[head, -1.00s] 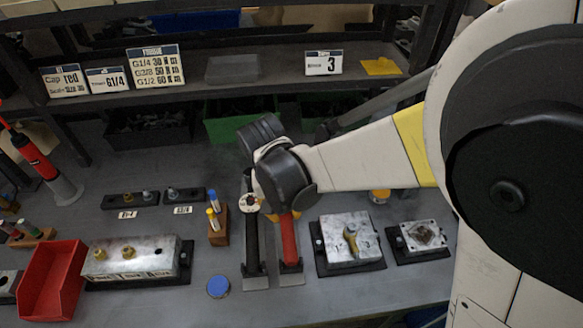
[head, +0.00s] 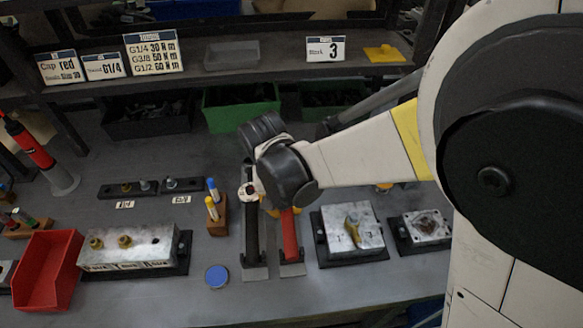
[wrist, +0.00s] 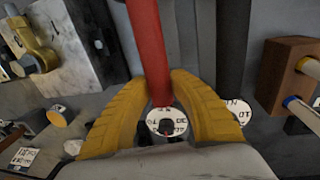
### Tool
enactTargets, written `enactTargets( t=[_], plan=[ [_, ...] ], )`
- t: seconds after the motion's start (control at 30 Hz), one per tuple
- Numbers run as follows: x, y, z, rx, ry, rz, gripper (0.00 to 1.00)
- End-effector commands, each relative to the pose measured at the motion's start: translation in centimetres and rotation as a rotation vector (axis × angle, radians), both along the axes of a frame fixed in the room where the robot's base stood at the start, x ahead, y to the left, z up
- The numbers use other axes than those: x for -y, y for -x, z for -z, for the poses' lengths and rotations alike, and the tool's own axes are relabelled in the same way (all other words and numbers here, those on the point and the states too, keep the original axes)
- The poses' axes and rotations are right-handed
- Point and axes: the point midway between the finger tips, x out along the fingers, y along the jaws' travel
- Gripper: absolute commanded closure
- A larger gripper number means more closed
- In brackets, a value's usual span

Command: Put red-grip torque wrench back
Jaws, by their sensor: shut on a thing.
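The red-grip torque wrench (head: 289,238) lies lengthwise on the right of two holders on the bench, as far as the head view shows. I cannot tell whether it touches the holder. In the wrist view its red grip (wrist: 149,50) runs between my yellow fingers, with a white round dial (wrist: 167,122) at the near end. My gripper (wrist: 168,92) is shut on it. In the head view my wrist hides its upper end. A black-grip wrench (head: 252,232) lies parallel on its left; its dark shaft also shows in the wrist view (wrist: 229,45).
A wooden block with marker pens (head: 218,215) stands left of the wrenches, and a blue-topped disc (head: 216,276) lies in front. A metal valve block (head: 335,222) is close on the right. A red bin (head: 48,270) is far left. A shelf with signs runs behind.

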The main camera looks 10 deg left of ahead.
Motion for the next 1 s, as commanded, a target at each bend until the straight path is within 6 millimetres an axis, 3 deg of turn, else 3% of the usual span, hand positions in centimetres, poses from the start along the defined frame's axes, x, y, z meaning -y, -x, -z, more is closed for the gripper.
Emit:
enactTargets(
  t=[0.4,0.43,0.5,0.83,1.0],
  plan=[
    [0.0,0.0,0.4,0.000,0.000,0.000,1.00],
    [0.0,0.0,0.4,0.000,0.000,0.000,0.70],
    [0.0,0.0,0.4,0.000,0.000,0.000,0.51],
    [0.0,0.0,0.2,0.000,0.000,0.000,0.51],
    [-0.3,0.2,-1.9,0.000,0.000,-0.001,0.51]
  ],
)
